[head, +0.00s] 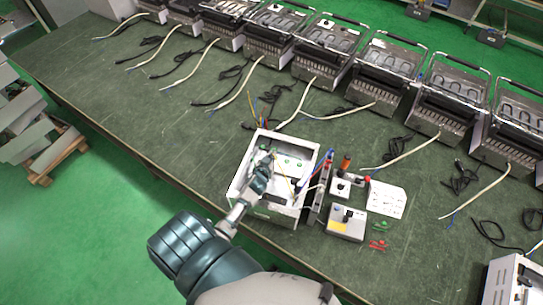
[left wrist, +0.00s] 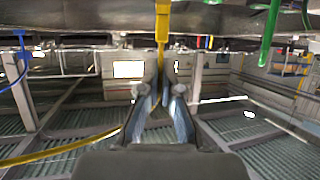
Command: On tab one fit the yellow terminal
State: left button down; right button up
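The yellow terminal (left wrist: 162,24) stands upright in the left wrist view, its upper end against the metal underside at the top; whether it sits on a tab is unclear. Its thin lower stem runs down between the tips of my left gripper (left wrist: 161,92), which look closed around it. A yellow wire (left wrist: 62,149) comes in from the left and passes behind the gripper. In the head view my left gripper (head: 265,172) reaches into the open white housing (head: 240,190); its fingertips are too small to read there. My right gripper is not in view.
A green terminal (left wrist: 269,35) hangs at the right and a blue wire (left wrist: 20,75) at the left. Beside the housing are a control box (head: 346,222), a smaller box (head: 345,186) and a white sheet (head: 386,198).

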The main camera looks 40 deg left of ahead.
pick_arm(q)
jog(key=shift+f+b, duration=0.55)
jog(key=shift+f, duration=0.25)
jog(key=c, duration=1.2)
grip_release()
jog(key=shift+c, duration=0.2)
jog(key=v, duration=1.2)
jog(key=shift+f, duration=0.15)
